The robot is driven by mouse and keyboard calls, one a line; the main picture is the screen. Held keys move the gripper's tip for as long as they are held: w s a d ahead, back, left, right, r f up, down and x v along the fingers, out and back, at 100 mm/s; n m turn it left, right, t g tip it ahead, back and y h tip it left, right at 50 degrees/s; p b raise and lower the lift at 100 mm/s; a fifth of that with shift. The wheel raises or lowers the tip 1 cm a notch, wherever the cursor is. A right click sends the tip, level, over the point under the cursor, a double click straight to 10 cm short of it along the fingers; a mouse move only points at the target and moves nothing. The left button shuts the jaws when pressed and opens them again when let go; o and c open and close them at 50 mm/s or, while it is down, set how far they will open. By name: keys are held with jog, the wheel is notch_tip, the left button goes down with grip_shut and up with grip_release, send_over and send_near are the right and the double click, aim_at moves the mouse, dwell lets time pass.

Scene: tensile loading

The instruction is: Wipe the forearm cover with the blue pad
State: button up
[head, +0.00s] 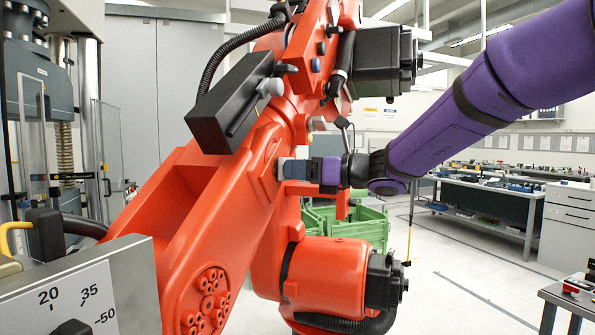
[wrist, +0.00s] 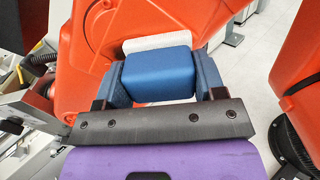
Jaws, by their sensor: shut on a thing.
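The blue pad (wrist: 157,75) is a blue block with a white ribbed layer on its far side. My gripper (wrist: 160,82) is shut on the pad, one blue finger on each side. In the head view my gripper (head: 302,170) ends my purple-sleeved arm, and the pad's pale end (head: 281,168) meets the orange arm's side. The surface facing the pad, which looks like the forearm cover (head: 246,172), is smooth orange. It also shows behind the pad in the wrist view (wrist: 92,42). The white layer appears to touch it, but the contact edge is hidden.
A black box (head: 232,105) juts out above and left of my gripper. A round orange housing (head: 325,275) lies below, and green crates (head: 355,228) stand behind. A testing machine (head: 45,110) is at far left. Open floor lies to the right, before a workbench (head: 490,200).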

aim_at(270, 172)
jog(key=shift+w+d, duration=0.25)
jog(key=shift+w, duration=0.2)
jog(key=shift+s+a, duration=0.55)
jog(key=shift+s, duration=0.6)
jog(key=shift+s+a, duration=0.55)
jog(key=shift+s, duration=0.65)
jog(key=shift+s+a, duration=0.55)
jog(key=shift+s, duration=0.6)
jog(key=v, duration=0.6)
jog(key=shift+d, duration=0.15)
jog(key=v, duration=0.2)
jog(key=shift+s+d, duration=0.1)
jog(key=shift+d, duration=0.3)
jog(key=shift+a, duration=0.1)
